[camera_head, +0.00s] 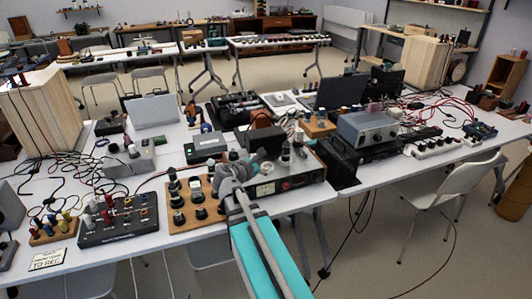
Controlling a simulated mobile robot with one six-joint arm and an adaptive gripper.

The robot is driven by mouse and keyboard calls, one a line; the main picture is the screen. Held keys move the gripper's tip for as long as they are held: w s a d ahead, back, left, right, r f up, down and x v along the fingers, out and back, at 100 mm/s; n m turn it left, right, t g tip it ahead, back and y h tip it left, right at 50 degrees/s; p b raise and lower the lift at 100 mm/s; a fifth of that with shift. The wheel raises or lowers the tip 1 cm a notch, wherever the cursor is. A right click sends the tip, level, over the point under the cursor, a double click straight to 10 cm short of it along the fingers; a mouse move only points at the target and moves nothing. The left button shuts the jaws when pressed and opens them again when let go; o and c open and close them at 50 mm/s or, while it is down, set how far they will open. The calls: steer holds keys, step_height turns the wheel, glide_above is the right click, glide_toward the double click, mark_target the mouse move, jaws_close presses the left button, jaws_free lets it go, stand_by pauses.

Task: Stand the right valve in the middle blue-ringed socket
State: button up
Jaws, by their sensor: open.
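My arm reaches in from the bottom, and my gripper (268,158) is over the near edge of the table, at the left part of a grey instrument. It is small and dark here; its jaws are open and I see nothing held in them. A wooden board (178,224) with several dark, pale-topped upright pieces stands just left of my wrist. Upright valve-like pieces (299,141) stand at the instrument, right of my gripper. Blue rings are too small to make out, so I cannot tell which socket is the middle one. My wrist hides part of the instrument.
The grey instrument (315,173) stands close under my gripper. A black panel with knobs (122,222) and a small wooden block with coloured plugs (42,236) are at left. A blue-grey meter box (372,128) is at right. Loose cables cover the left of the table.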

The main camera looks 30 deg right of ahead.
steer(key=s+a+r+m+g+y+p, duration=0.1)
steer(key=s+a+r+m+y+p, duration=0.2)
steer(key=a+p, duration=0.6)
steer(key=s+a+r+m+g+y+p, duration=0.2)
steer(key=s+a+r+m+y+p, duration=0.1)
steer(key=a+r+m+y+p, duration=0.3)
steer(key=s+a+r+m+g+y+p, duration=0.1)
steer(key=s+a+r+m+y+p, duration=0.2)
steer(key=a+p, duration=0.8)
step_height(320, 180, up, 3)
steer(key=a+m+y, duration=0.1)
steer(key=m+y, duration=0.1)
steer(key=m, duration=0.2)
steer(key=shift+s+f+g+p, duration=0.15)
steer(key=shift+s+g+p, duration=0.15)
steer(key=shift+g, duration=0.1)
steer(key=shift+c, duration=0.3)
steer(key=c, duration=0.3)
